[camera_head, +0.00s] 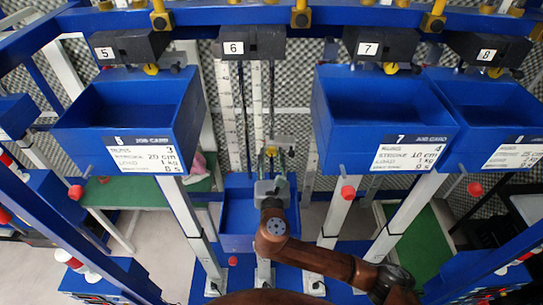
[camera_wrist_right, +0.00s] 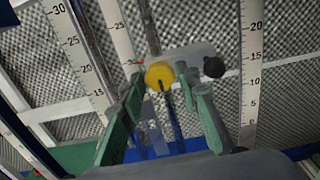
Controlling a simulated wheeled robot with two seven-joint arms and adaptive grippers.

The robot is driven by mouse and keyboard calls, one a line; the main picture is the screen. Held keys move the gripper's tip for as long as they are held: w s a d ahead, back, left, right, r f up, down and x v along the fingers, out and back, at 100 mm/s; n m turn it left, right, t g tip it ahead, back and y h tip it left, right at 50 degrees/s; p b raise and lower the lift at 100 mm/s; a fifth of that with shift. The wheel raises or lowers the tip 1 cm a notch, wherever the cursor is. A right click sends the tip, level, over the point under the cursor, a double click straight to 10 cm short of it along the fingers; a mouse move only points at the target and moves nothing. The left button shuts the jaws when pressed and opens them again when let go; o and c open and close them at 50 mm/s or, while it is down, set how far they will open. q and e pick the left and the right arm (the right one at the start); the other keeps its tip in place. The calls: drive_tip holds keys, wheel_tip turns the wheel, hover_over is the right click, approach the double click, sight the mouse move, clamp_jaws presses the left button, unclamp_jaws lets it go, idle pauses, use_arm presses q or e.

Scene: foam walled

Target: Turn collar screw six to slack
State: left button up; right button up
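The block marked 6 (camera_head: 251,43) hangs at the top, with rods and scales below it. Lower on those rods is a pale collar plate (camera_head: 281,141) with a yellow knob (camera_wrist_right: 158,75) and a black knob (camera_wrist_right: 214,67). I take the yellow knob for collar screw six; no label on it is readable. My right gripper (camera_head: 272,172) is at the collar. In the right wrist view its fingers (camera_wrist_right: 165,88) are spread, with the yellow knob showing between their tips. Contact cannot be told. My left gripper is not in view.
A lower blue bin (camera_head: 238,242) lies partly behind my right arm. Blue bins marked 5 (camera_head: 90,160) and 7 (camera_head: 340,125) hang higher on either side, with bin 8 (camera_head: 500,110) at right. Red knobs (camera_head: 348,192) stick out nearby. Upright scales (camera_wrist_right: 250,70) flank the collar.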

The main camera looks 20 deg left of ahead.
drive_tip(key=v, duration=1.2)
